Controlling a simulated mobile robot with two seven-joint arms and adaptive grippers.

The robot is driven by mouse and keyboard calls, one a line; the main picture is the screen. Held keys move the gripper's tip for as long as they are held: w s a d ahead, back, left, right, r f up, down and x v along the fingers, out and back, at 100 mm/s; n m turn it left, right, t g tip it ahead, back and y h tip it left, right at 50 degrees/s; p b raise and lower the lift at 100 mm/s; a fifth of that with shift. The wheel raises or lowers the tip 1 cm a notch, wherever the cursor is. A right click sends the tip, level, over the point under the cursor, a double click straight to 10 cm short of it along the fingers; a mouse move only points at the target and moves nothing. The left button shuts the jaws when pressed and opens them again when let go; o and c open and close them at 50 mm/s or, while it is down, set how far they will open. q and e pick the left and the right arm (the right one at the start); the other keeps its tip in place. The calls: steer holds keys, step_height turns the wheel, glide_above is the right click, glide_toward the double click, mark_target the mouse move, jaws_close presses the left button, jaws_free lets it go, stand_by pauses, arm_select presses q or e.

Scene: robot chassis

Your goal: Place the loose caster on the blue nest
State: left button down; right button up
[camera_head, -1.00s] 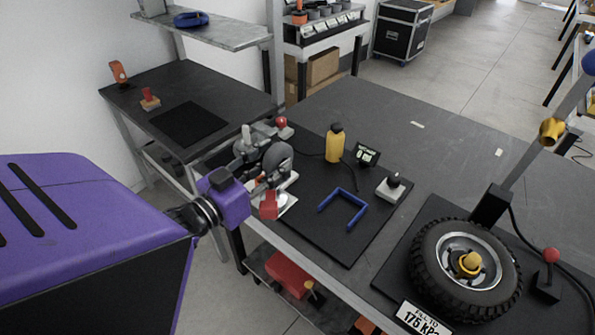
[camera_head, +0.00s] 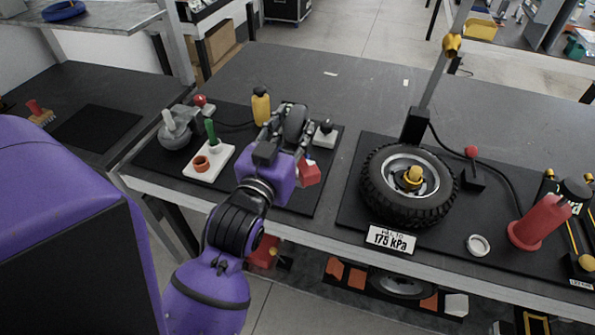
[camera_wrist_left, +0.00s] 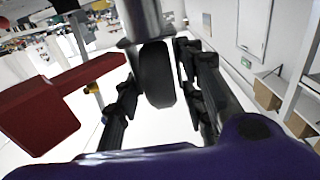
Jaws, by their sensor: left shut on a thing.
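My left gripper (camera_head: 283,135) is over the black work mat at the middle of the bench, shut on the loose caster. The caster's dark wheel (camera_head: 295,121) shows between the fingers in the head view. In the left wrist view the black wheel (camera_wrist_left: 156,76) sits between the two dark fingers of the left gripper (camera_wrist_left: 160,95), with a grey metal part above it. My right gripper is not in view.
A white plate (camera_head: 222,153) with a green peg and an orange cup lies left. A large tyre (camera_head: 374,190) is right. The bench behind is mostly clear.

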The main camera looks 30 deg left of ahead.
arm_select(q)
steer(key=shift+f, duration=0.15)
steer(key=w+a+f, duration=0.9)
steer(key=w+f, duration=0.2)
steer(key=f, duration=0.2)
steer(key=shift+f, duration=0.15)
steer(key=shift+f, duration=0.2)
steer(key=c, duration=1.1)
jaws_free()
steer(key=shift+s+f, duration=0.1)
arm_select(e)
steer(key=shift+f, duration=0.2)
